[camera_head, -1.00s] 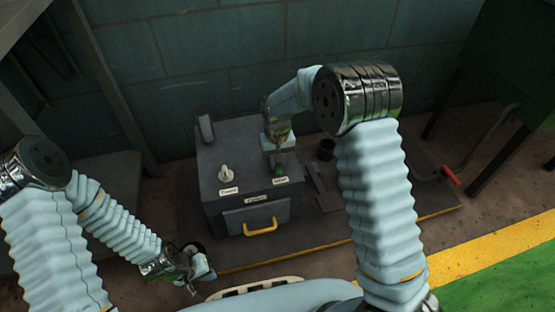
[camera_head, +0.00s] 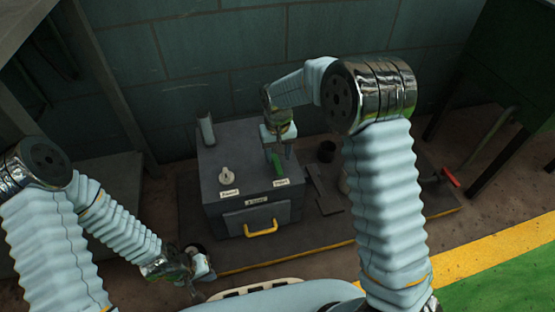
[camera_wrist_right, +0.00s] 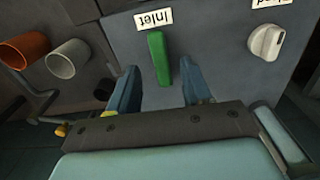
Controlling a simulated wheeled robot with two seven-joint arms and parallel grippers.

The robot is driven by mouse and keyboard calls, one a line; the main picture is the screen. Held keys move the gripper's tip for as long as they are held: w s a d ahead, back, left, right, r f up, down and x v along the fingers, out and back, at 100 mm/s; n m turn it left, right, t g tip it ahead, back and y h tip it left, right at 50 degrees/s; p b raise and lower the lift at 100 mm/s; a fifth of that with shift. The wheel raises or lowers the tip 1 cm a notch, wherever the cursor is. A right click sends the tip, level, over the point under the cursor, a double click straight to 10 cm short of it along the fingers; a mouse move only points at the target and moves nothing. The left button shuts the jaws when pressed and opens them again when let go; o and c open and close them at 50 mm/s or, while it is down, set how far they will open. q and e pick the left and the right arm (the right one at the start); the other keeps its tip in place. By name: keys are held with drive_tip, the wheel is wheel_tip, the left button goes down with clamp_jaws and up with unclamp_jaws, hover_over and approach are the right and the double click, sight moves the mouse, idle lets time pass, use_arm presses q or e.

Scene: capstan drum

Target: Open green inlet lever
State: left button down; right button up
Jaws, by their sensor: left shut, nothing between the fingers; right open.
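The green inlet lever (camera_head: 278,163) is on top of the grey box (camera_head: 228,170), behind the "Inlet" label. In the right wrist view the lever (camera_wrist_right: 159,59) is long and runs roughly straight down from that label. My right gripper (camera_head: 278,146) is open above the lever. Its fingers (camera_wrist_right: 160,88) lie to either side of the lever's near end, with a visible gap on both sides, and do not grip it. My left gripper (camera_head: 202,277) is shut and empty, low at the front left of the box.
A white knob (camera_head: 227,174) stands left of the lever and also shows in the wrist view (camera_wrist_right: 267,42). A yellow handle (camera_head: 261,228) is on the box front. Orange (camera_wrist_right: 25,50) and grey cups stand beside the box. A red-handled crank (camera_head: 450,176) is at the right.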

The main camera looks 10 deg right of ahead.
sight(278, 166)
wheel_tip(278, 166, up, 10)
drive_tip(key=p, duration=0.1)
drive_tip(key=shift+f, duration=0.2)
idle(0.3)
